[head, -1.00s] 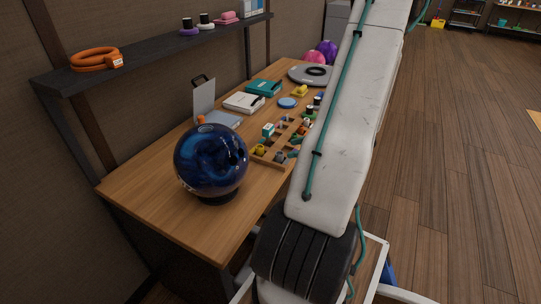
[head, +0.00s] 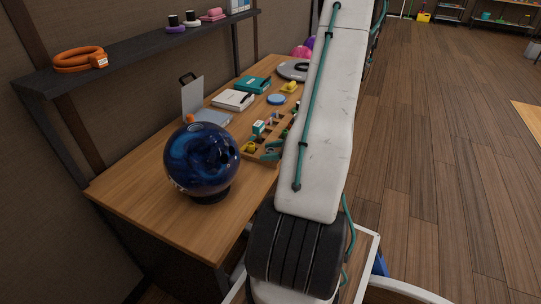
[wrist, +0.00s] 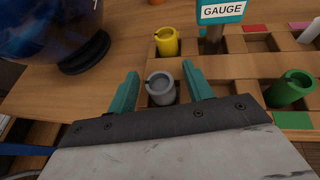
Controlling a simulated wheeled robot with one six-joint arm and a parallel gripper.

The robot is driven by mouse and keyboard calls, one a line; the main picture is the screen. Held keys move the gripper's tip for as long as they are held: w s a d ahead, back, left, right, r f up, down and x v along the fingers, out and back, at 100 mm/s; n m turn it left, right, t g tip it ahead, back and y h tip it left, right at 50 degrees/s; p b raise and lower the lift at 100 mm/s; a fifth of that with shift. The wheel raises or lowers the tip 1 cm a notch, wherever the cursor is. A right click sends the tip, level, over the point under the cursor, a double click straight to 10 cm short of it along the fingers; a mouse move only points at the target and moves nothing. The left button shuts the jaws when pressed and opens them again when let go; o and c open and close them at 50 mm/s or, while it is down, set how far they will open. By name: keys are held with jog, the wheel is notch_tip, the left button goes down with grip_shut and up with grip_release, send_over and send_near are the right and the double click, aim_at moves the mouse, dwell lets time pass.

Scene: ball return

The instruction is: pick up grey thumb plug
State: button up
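The grey thumb plug (wrist: 161,88) is a small grey cylinder standing in a compartment of the wooden tray (wrist: 231,92) in the wrist view. My gripper (wrist: 161,84) is open, with one teal finger to the left and one to the right of the grey plug. In the head view my gripper's teal fingers (head: 271,151) show over the tray's near end, and my arm hides much of the tray.
A yellow plug (wrist: 167,42) stands just beyond the grey one, and a green plug (wrist: 289,89) stands to the right. A gauge block (wrist: 221,12) rises behind. A blue bowling ball (head: 201,160) sits on a dark ring left of the tray. The front-left tabletop is clear.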

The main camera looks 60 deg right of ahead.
jog(key=c, duration=0.9)
jog(key=shift+r, duration=0.1)
